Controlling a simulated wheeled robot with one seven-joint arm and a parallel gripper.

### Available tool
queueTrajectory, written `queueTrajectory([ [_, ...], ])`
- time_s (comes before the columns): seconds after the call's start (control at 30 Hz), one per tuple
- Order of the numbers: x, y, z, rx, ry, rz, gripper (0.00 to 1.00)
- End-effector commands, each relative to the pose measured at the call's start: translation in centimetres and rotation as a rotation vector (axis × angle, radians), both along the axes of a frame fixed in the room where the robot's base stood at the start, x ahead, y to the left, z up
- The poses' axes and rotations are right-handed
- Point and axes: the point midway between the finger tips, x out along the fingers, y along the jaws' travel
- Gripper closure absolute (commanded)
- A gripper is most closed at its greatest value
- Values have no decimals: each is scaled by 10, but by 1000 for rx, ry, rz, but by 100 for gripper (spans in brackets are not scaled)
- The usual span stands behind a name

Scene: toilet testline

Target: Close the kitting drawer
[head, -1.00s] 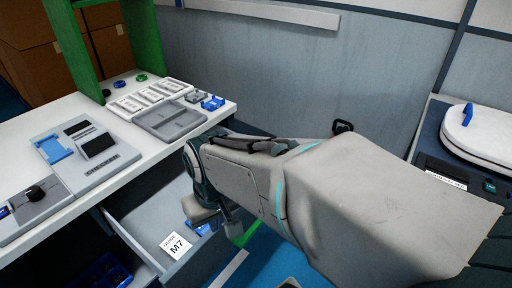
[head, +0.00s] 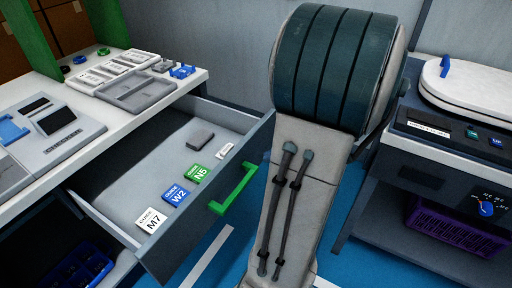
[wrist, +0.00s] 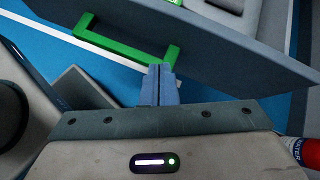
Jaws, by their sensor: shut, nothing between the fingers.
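The kitting drawer (head: 165,175) stands pulled out from under the white worktop in the head view. Its front panel (head: 190,240) carries a green bar handle (head: 236,190). Inside lie a white M7 card, a blue W2 card, a green N5 card, another pale card and a grey block (head: 200,139). In the wrist view my gripper (wrist: 160,72) is shut and empty, beside the right end of the green handle (wrist: 115,45) and close to the drawer front (wrist: 220,40). I cannot tell whether it touches. The head view does not show my fingers.
The worktop (head: 130,130) holds grey trays (head: 140,92), a device with dark panels and small blue parts. On the right stands a dark bench (head: 440,140) with a white toilet seat (head: 475,85) and a purple crate (head: 455,232). Blue floor lies between them.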

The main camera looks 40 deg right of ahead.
Motion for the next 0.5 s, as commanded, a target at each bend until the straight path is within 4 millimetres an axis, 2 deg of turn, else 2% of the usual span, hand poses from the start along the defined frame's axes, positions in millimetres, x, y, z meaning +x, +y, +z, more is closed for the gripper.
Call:
queueTrajectory([
  [0.03,-8,-20,-8,52,-10,-102,100],
  [0.2,-27,-65,-14,177,-54,-331,100],
  [0.33,-36,-82,-16,222,-74,-412,100],
  [0.5,-29,-82,-22,235,-80,-432,100],
])
